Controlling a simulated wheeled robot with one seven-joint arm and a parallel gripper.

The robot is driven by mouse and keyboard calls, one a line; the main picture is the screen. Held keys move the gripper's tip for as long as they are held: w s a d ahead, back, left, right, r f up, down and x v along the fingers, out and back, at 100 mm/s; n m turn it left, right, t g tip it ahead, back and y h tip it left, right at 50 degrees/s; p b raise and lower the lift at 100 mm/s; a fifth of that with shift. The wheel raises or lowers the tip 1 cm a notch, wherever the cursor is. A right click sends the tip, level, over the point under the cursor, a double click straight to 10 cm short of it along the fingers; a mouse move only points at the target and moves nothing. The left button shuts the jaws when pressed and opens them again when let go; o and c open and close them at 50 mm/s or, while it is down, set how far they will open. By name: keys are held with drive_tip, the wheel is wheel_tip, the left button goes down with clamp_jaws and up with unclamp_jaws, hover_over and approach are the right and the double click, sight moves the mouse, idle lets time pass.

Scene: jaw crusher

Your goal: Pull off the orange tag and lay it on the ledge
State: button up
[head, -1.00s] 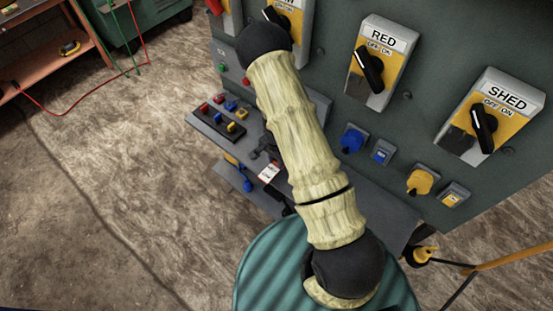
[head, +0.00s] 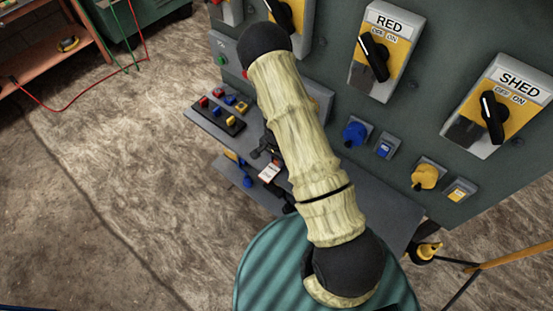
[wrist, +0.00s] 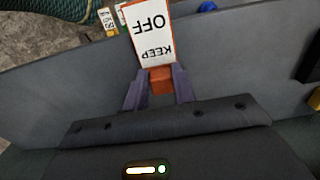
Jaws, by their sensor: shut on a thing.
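The tag (wrist: 150,40) is a white card lettered KEEP OFF, upside down in the wrist view, with an orange edge and an orange block (wrist: 161,80) at its base. My gripper (wrist: 158,78) is shut on that orange block, one dark finger on each side. In the head view the tag (head: 269,172) is small, beside my arm, and my gripper (head: 272,152) is mostly hidden by the arm. The grey ledge (head: 375,203) runs along the panel's foot; its surface (wrist: 75,85) lies behind the tag in the wrist view. Whether they touch I cannot tell.
A dark tray of coloured padlocks (head: 222,112) sits on the ledge's left part. Switch boxes marked RED (head: 380,50) and SHED (head: 495,105), with blue (head: 354,133) and yellow (head: 425,176) sockets below, stand out from the panel. The ledge right of my arm looks bare.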

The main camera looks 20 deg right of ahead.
sight(276, 161)
drive_tip(key=shift+f+b, duration=0.3)
drive_tip(key=shift+f, duration=0.1)
drive_tip(key=o, duration=1)
drive_tip(key=shift+r, duration=0.15)
wheel_tip(276, 161, up, 17)
drive_tip(key=shift+r+p, duration=0.1)
drive_tip(key=shift+p, duration=0.2)
drive_tip(key=shift+w, duration=0.1)
drive_tip(key=shift+s, duration=0.2)
